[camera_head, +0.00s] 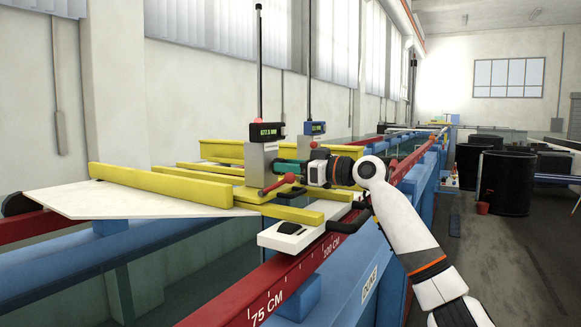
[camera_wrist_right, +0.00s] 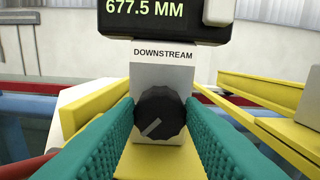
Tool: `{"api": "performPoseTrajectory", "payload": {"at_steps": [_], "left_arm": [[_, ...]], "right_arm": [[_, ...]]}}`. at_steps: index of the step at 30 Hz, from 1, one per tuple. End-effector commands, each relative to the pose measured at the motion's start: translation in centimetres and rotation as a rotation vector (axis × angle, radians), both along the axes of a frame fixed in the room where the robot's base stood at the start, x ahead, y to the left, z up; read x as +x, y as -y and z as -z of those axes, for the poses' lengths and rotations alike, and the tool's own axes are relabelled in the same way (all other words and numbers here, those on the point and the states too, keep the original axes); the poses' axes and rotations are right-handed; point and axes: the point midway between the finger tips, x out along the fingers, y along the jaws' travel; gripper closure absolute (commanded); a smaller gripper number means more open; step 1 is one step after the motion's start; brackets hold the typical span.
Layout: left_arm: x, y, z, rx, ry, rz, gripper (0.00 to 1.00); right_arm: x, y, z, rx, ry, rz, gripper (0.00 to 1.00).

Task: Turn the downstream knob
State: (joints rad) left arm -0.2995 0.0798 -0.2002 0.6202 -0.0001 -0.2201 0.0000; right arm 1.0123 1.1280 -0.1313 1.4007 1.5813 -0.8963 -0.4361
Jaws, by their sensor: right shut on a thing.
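The black downstream knob (camera_wrist_right: 159,114) sits low on a pale block labelled DOWNSTREAM (camera_wrist_right: 163,76) in the right wrist view. A pale pointer line on the knob points to the lower left. My right gripper (camera_wrist_right: 160,122) has its teal fingers on either side of the knob and is shut on it. In the head view my right gripper (camera_head: 279,168) reaches in from the right to the nearer gauge; its fingers hide the knob there. The gauge display (camera_wrist_right: 152,10) reads 677.5 MM. My left gripper is not in view.
Yellow bars (camera_head: 160,185) and a white board (camera_head: 130,204) lie across the flume. A second gauge with a blue display (camera_head: 315,128) stands just behind. A red rail with a scale (camera_head: 290,282) runs along the near side. Black bins (camera_head: 505,182) stand at right.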

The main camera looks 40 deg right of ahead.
Motion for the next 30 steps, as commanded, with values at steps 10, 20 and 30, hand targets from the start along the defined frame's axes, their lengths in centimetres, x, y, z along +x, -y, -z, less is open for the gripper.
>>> {"api": "performPoseTrajectory", "payload": {"at_steps": [10, 20, 30], "left_arm": [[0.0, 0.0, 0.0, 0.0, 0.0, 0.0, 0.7], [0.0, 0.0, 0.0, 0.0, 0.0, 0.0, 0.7], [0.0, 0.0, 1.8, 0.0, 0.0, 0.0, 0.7]], "right_arm": [[0.0, 0.0, 0.0, 0.055, -0.017, 0.0, 0.88], [0.0, 0.0, 0.0, 0.055, -0.017, 0.0, 0.43], [-2.0, 0.8, 0.6, 0.052, -0.017, 0.004, 0.43]]}}
